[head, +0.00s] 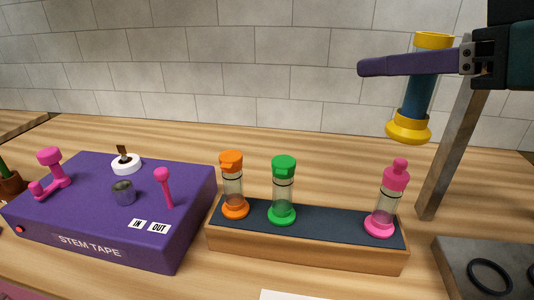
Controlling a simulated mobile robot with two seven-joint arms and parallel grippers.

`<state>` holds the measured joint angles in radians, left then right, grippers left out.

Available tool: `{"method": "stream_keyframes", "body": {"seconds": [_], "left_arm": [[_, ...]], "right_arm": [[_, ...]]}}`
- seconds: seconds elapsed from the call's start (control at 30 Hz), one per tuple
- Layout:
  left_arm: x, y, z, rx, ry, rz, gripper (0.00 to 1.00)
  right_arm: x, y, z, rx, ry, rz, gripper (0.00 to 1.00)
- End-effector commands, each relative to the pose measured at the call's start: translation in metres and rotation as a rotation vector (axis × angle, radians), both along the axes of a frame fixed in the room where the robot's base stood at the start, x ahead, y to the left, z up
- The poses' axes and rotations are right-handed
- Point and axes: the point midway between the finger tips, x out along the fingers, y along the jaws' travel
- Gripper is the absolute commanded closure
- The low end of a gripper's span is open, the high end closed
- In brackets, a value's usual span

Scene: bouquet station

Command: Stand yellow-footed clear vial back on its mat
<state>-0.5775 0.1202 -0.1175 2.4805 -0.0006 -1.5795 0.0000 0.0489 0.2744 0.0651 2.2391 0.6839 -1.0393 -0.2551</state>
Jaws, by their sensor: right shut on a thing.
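A clear vial with a yellow foot and yellow top (409,129) is in the air above and behind the right end of the vial rack. My right gripper (420,65) is shut around its middle and holds it nearly upright, tilted slightly. The inside of the vial looks blue. The dark mat (330,217) lies along the top of a wooden rack (300,253). An orange vial (233,185), a green vial (283,190) and a pink vial (386,200) stand on the mat. A bare stretch lies between green and pink. My left gripper is not in view.
A purple stem tape box (105,235) with pink levers stands left of the rack. A grey metal post (450,155) rises behind the right end. A grey plate with a black ring (489,276) lies at right front. A tiled wall (200,60) closes the back.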

Motion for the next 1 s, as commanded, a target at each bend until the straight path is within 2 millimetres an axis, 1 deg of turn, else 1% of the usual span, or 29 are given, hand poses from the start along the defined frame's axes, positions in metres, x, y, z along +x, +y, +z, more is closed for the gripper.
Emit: {"method": "stream_keyframes", "body": {"seconds": [0.03, 0.13, 0.2, 0.3, 0.43, 0.53, 0.57, 0.63, 0.9, 1.0], "left_arm": [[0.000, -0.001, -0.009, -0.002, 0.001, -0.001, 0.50], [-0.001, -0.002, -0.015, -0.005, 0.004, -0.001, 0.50], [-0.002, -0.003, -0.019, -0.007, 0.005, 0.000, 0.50], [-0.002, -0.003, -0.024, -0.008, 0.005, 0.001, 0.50], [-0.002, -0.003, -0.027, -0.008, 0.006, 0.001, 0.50], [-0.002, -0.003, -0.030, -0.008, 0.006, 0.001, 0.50], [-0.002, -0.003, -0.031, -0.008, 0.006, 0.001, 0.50], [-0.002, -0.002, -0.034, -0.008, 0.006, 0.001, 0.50], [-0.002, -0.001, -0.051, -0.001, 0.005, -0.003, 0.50], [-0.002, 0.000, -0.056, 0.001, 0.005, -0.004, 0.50]], "right_arm": [[0.011, 0.006, -0.004, 0.004, -0.009, -0.041, 1.00], [0.029, 0.015, -0.003, 0.002, -0.010, -0.128, 1.00], [0.039, 0.021, 0.001, 0.001, -0.011, -0.183, 1.00], [0.049, 0.028, 0.010, 0.002, -0.010, -0.249, 1.00], [0.056, 0.032, 0.019, 0.001, -0.006, -0.308, 1.00], [0.058, 0.033, 0.012, 0.000, 0.000, -0.327, 1.00], [0.058, 0.033, 0.007, -0.001, 0.002, -0.329, 1.00], [0.058, 0.033, -0.010, -0.004, 0.005, -0.331, 1.00], [0.057, 0.033, -0.090, -0.005, 0.006, -0.331, 1.00], [0.058, 0.033, -0.113, -0.004, 0.004, -0.330, 1.00]]}}
